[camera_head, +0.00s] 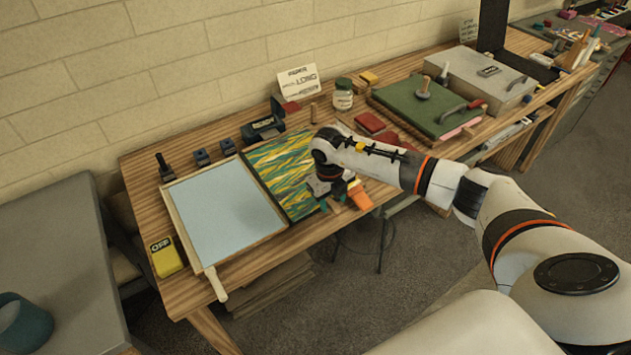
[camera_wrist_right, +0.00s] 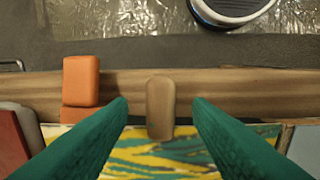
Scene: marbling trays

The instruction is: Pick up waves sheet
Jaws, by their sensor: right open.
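The waves sheet (camera_head: 272,160), patterned in green, yellow and white, lies on the wooden table beside a pale blue tray; its near right part is hidden by my right arm. In the wrist view the sheet (camera_wrist_right: 160,158) shows along the bottom, between my fingers. My right gripper (camera_head: 335,200) is over the sheet's near right end. Its two green fingers (camera_wrist_right: 160,103) are open and apart, with a brown wooden tab (camera_wrist_right: 160,120) at the sheet's edge between them. I cannot tell whether they touch it. My left gripper is not in view.
An orange block (camera_wrist_right: 81,80) stands near the table edge beside the gripper. The wood-framed tray (camera_head: 178,215) with pale blue liquid is left of the sheet. Dark red blocks (camera_head: 370,122), a jar (camera_head: 343,97) and a green board (camera_head: 420,110) stand behind the arm.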

